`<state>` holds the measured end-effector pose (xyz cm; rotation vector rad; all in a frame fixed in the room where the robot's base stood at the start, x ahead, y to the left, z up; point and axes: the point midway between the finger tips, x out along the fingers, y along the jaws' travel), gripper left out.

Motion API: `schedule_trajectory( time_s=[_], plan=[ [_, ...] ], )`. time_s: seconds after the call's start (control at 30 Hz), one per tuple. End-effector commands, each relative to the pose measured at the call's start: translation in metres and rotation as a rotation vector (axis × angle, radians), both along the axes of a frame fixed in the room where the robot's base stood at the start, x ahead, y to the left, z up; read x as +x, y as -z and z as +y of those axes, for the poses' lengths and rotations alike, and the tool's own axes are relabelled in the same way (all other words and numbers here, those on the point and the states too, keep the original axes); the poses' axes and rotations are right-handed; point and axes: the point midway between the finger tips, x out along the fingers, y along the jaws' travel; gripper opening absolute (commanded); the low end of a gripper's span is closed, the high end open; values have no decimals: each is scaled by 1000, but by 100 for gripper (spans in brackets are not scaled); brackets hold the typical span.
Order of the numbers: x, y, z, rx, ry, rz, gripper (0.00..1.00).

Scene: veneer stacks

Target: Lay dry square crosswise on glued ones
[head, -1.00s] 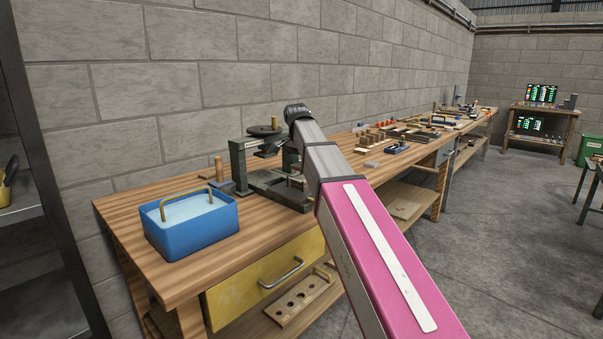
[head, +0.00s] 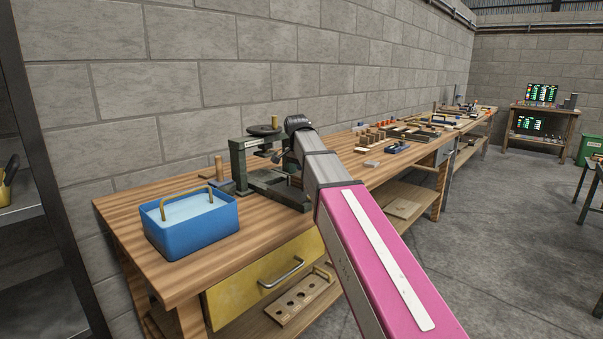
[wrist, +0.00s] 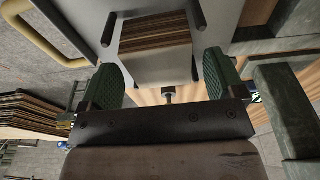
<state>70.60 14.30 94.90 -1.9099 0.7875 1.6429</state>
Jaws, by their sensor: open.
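In the wrist view my gripper (wrist: 163,80) is open, with a green ribbed pad on each side. A stack of thin wooden squares (wrist: 153,32) with dark and light layered edges and a pale greyish face lies ahead of and partly between the pads. It sits among dark pegs on a grey plate (wrist: 225,20). I see a gap beside the stack on the right; contact on the left is unclear. Another stack of dark-edged sheets (wrist: 28,112) is at the left edge. Glue cannot be made out. In the head view my arm hides the gripper.
A dark green press (head: 240,160) with a round handwheel stands on the wooden bench (head: 130,215), close to my arm. A blue tub (head: 190,232) with a brass handle is at the front left. Blocks and tools lie farther along the bench. A block wall is behind.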

Motion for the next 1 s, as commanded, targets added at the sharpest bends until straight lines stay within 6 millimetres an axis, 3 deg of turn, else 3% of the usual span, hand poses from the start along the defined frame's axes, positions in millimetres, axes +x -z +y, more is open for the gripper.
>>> schedule_trajectory(
  time_s=[0.23, 0.7, 1.0],
  plan=[
    [0, -14, 1, 0, 0, -1, 88],
    [-9, -97, 11, 0, -1, -1, 88],
    [-13, -121, 13, 0, 0, 0, 88]
  ],
)
